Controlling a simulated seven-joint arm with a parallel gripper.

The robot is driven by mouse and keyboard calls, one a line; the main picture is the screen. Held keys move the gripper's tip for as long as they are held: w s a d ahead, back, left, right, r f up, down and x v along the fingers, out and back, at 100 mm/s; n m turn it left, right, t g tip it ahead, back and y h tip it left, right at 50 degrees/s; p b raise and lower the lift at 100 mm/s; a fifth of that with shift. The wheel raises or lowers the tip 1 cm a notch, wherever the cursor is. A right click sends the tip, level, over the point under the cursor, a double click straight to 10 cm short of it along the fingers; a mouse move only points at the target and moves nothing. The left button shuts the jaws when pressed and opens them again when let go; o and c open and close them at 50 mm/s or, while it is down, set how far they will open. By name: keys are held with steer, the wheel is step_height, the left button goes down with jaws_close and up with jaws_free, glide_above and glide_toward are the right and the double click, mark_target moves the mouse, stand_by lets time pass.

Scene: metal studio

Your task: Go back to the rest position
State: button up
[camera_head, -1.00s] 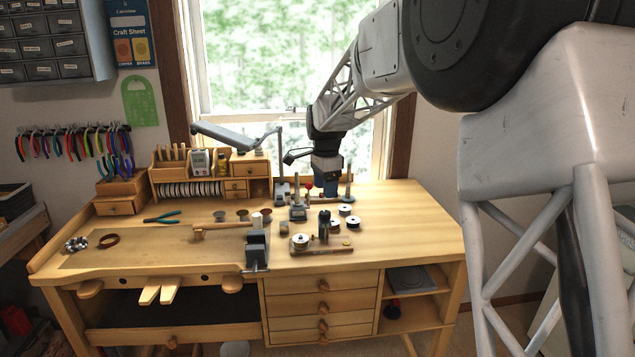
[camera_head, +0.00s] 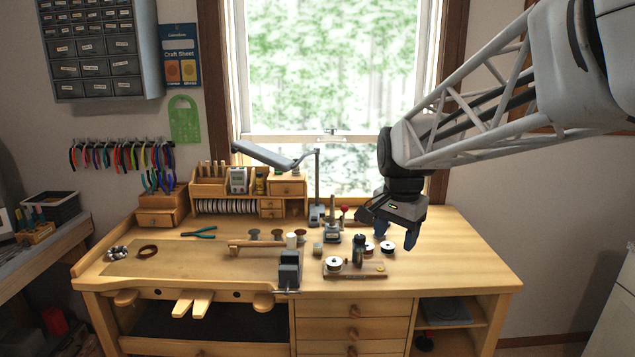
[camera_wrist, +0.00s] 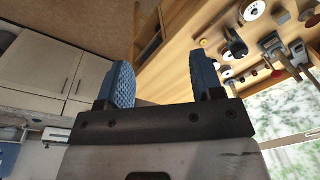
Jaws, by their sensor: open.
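My gripper (camera_head: 397,234) hangs above the right part of the wooden workbench (camera_head: 455,255), apart from the bench top. Its two blue fingers point down in the head view. In the wrist view, my gripper (camera_wrist: 158,80) has its fingers spread apart with nothing between them. The arm reaches in from the upper right of the head view.
A wooden stand with spools (camera_head: 352,269), a grey vise (camera_head: 289,270) and a lamp (camera_head: 317,190) stand left of my gripper. A wooden mallet (camera_head: 260,244) and pliers (camera_head: 200,232) lie farther left. The bench's right end is clear.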

steer(key=s+f+n, duration=0.2)
steer(key=s, duration=0.7)
steer(key=s+d+f+n+t, duration=0.1)
steer(key=s+f+n, duration=0.1)
steer(key=s, duration=0.7)
steer(key=s+d+f+n, duration=0.1)
steer(key=s+f+n, duration=0.2)
steer(key=s, duration=0.6)
steer(key=shift+s+d+n, duration=0.25)
steer(key=shift+n, duration=0.35)
